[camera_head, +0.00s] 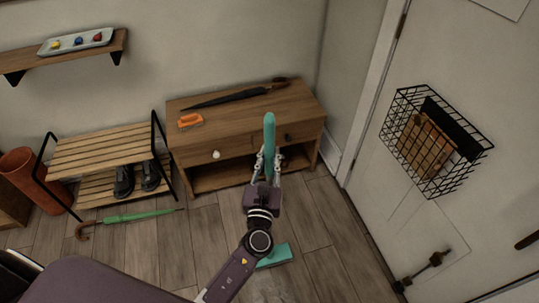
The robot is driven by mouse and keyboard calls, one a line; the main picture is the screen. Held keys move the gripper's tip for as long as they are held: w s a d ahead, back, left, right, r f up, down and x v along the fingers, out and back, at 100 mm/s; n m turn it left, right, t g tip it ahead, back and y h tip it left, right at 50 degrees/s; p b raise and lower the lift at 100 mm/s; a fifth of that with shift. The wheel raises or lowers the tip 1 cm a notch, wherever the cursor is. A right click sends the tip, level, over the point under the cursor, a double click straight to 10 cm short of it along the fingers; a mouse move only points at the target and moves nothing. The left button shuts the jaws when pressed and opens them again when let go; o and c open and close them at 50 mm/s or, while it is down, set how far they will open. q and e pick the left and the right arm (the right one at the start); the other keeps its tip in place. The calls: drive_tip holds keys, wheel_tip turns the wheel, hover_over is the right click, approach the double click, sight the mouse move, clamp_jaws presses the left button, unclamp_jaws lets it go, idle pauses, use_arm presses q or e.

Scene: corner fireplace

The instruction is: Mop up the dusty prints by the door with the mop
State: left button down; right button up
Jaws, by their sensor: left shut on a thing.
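My left gripper (267,164) is shut on the teal handle of the mop (269,135), in front of the wooden cabinet. The handle's top stands up above the fingers. A flat teal piece (281,254), which looks like the mop's head, lies low at the floor beside my arm, partly hidden by it. The door (450,75) is on the right. I cannot clearly make out the dusty prints; the floor near the teal piece looks faintly paler. My right gripper is not in view.
The cabinet (230,170) bears a dark umbrella (235,96) and an orange object (190,120). A slatted shoe rack (100,150) stands left, with a green umbrella (140,215) on the floor before it. A wire basket (465,140) hangs on the door. Plank floor (325,230) is clear near the door.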

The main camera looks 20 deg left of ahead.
use_arm(q)
drive_tip(key=shift+f+b, duration=1.6)
drive_tip(key=shift+f, duration=0.45)
drive_tip(key=shift+f+b, duration=0.6)
drive_tip(key=shift+b, duration=0.05)
drive_tip(key=shift+s+d, duration=0.1)
approach(269, 171)
drive_tip(key=shift+d, duration=2.8)
drive_tip(key=s+d, duration=0.3)
drive_tip(key=s, duration=0.2)
drive_tip(key=shift+s+d+r, duration=0.3)
drive_tip(key=shift+d+r, duration=0.05)
drive_tip(key=s+d, duration=0.6)
drive_tip(key=s, duration=0.3)
drive_tip(key=shift+s+d+f+b, duration=0.25)
drive_tip(key=shift+s+d+b, duration=0.1)
drive_tip(key=shift+s+b, duration=0.1)
